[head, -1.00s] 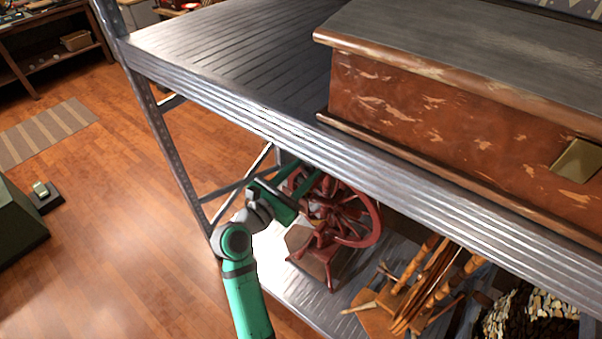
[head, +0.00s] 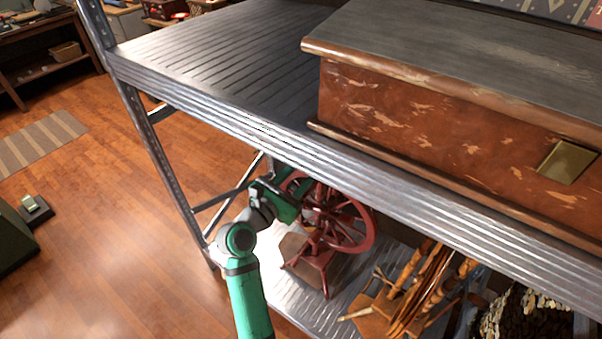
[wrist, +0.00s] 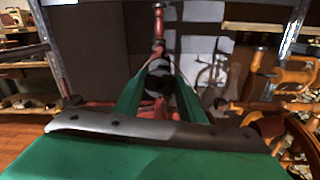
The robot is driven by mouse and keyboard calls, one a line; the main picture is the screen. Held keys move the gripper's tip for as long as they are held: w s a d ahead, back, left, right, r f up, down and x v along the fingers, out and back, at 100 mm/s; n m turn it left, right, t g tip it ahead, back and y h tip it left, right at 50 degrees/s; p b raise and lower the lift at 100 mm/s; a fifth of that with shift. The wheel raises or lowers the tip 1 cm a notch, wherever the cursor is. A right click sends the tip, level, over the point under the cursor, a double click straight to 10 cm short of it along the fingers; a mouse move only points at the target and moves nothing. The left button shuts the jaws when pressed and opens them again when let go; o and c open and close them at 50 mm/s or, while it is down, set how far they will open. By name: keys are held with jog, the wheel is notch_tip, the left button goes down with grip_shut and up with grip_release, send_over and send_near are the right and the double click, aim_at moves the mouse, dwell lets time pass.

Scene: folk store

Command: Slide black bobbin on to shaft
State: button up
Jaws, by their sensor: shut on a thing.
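The red spinning wheel (head: 371,238) stands on the lower metal shelf in the head view. My gripper (head: 288,203) is at its upper left, partly overlapping it, under the upper shelf's edge. In the wrist view the two green fingers of my gripper (wrist: 158,82) close in on a small black thing (wrist: 158,84), which looks like the black bobbin; most of it is hidden between the fingers. A red turned post (wrist: 158,28) with a knob rises just beyond the fingertips. I cannot make out the shaft clearly, or whether the bobbin touches it.
The upper metal shelf (head: 190,62) hangs close over my arm and carries a worn red chest (head: 420,115). A wooden tool with spindles (head: 425,285) lies right of the wheel. A basket (head: 525,315) is farther right.

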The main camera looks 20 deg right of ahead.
jog(key=shift+w+d, duration=0.5)
jog(key=shift+d, duration=0.05)
jog(key=shift+s+d, duration=0.1)
jog(key=o, duration=0.9)
jog(key=v, duration=1.1)
jog(key=shift+d, duration=0.1)
